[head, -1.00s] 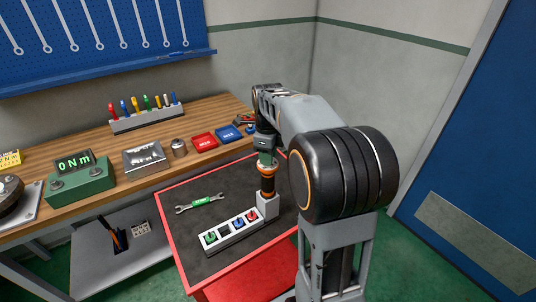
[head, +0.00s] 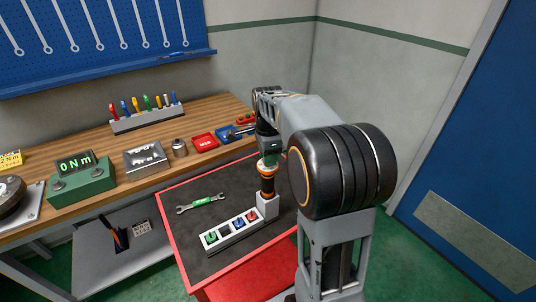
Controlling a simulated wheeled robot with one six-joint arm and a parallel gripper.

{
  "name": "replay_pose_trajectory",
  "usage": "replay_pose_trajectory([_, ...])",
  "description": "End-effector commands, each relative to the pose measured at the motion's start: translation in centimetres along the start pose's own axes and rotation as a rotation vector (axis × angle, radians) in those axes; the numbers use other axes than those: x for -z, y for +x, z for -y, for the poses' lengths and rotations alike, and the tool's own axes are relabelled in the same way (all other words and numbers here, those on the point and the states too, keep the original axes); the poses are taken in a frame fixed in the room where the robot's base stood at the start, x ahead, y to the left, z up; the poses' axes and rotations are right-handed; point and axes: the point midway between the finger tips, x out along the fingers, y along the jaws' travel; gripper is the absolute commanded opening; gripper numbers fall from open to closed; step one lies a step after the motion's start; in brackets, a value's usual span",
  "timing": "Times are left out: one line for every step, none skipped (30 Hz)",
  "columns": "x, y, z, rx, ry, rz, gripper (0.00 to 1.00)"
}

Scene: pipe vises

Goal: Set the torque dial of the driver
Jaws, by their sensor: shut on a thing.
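The driver (head: 267,187) stands upright in the grey block at the right end of a rack on the cart. Its body is black with orange bands. My gripper (head: 268,163) points down over the driver and is shut on its top end, where the dial seems to be. The fingers and dial are small and partly hidden, so I cannot read any setting. The torque display (head: 75,161) on the green box reads 0 Nm.
The rack (head: 230,235) holds green, blue and red pieces and a dark slot. A green-handled wrench (head: 201,204) lies on the dark cart top (head: 190,235). The wooden bench behind bears a red tray (head: 204,140), a blue tray (head: 224,131) and a tool stand (head: 148,121).

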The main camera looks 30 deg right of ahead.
Motion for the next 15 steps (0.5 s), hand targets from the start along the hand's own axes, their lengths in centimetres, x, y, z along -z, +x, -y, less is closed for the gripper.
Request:
replay_pose_trajectory([0.0,-0.1,-0.01,-0.001,-0.042,0.0,0.06])
replay_pose_trajectory([0.0,-0.1,-0.01,0.0,-0.07,0.0,0.06])
replay_pose_trajectory([0.0,-0.1,-0.01,0.0,-0.108,0.0,0.06])
replay_pose_trajectory([0.0,-0.1,-0.01,0.0,-0.137,0.0,0.06])
replay_pose_trajectory([0.0,-0.1,0.0,0.0,-0.165,0.0,0.06])
replay_pose_trajectory([0.0,-0.1,0.0,0.0,-0.203,0.0,0.06])
replay_pose_trajectory([0.0,-0.1,0.0,0.0,-0.232,0.0,0.06])
replay_pose_trajectory([0.0,-0.1,0.01,0.001,-0.26,0.0,0.06])
replay_pose_trajectory([0.0,-0.1,0.01,0.001,-0.298,0.0,0.06])
replay_pose_trajectory([0.0,-0.11,0.01,0.001,-0.327,0.0,0.06])
replay_pose_trajectory([0.0,-0.11,0.02,0.001,-0.355,0.0,0.06])
replay_pose_trajectory([0.0,-0.11,0.02,0.001,-0.393,0.0,0.06])
replay_pose_trajectory([0.0,-0.11,0.02,0.001,-0.422,0.0,0.06])
replay_pose_trajectory([0.01,-0.11,0.02,0.001,-0.45,0.0,0.06])
replay_pose_trajectory([0.01,-0.11,0.01,0.001,-0.488,0.0,0.06])
